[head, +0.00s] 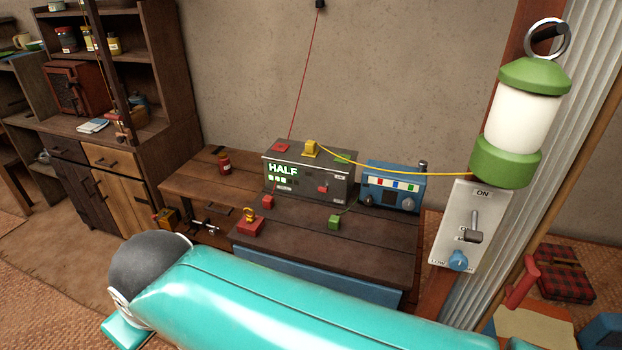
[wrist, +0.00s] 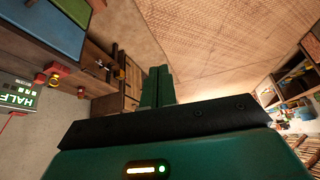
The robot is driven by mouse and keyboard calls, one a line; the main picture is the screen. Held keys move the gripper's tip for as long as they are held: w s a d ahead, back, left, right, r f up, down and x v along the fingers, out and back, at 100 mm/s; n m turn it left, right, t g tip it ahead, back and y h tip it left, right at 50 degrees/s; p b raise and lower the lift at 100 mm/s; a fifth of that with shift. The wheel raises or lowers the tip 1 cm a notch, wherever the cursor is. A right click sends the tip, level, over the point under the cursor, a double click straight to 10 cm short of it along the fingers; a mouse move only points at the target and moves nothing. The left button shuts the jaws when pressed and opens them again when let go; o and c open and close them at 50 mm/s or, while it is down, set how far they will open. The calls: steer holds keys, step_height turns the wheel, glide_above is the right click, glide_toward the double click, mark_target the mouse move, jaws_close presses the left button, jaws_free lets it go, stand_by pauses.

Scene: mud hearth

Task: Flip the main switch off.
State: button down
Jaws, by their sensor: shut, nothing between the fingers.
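A grey power box (head: 312,172) with a lit "HALF" display stands on the dark table, and a small red switch (head: 322,188) sits on its front. A white switch plate (head: 460,225) on the post at the right carries a grey lever (head: 474,228) below the word "ON" and a blue knob (head: 458,260). I cannot read which one is labelled main. My gripper (wrist: 158,82) shows in the wrist view, its green fingers together and empty, touching nothing visible. The box (wrist: 20,95) shows at the left edge there. The head view does not show my gripper.
A green and white lantern (head: 518,122) hangs above the switch plate. A yellow cable runs from the box towards it. A blue device (head: 393,186), a red block (head: 250,224) and a green block (head: 334,222) rest on the dark table (head: 375,240). My teal arm fills the foreground.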

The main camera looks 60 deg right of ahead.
steer(key=shift+a, duration=0.25)
steer(key=w+d+r+m+g+h, duration=0.1)
steer(key=w+d+r+m, duration=0.15)
steer(key=d, duration=0.65)
steer(key=w+d+r+m, duration=0.1)
steer(key=w+d+m, duration=0.3)
steer(key=d, duration=0.5)
steer(key=w+d+r+m+g+h, duration=0.1)
steer(key=w+d+r+m, duration=0.2)
steer(key=d, duration=0.6)
steer(key=s+d+f+m+g+h, duration=0.1)
steer(key=s+d+f+m, duration=0.1)
steer(key=d, duration=1.2)
steer(key=s+d+f+m+g+h, duration=0.1)
steer(key=s+d+m, duration=0.3)
steer(key=d, duration=1)
steer(key=shift+s+d+f+g, duration=0.35)
steer(key=shift+s+f+g, duration=0.2)
steer(key=shift+s, duration=0.7)
steer(key=shift+f+m, duration=0.1)
steer(key=shift+m, duration=0.15)
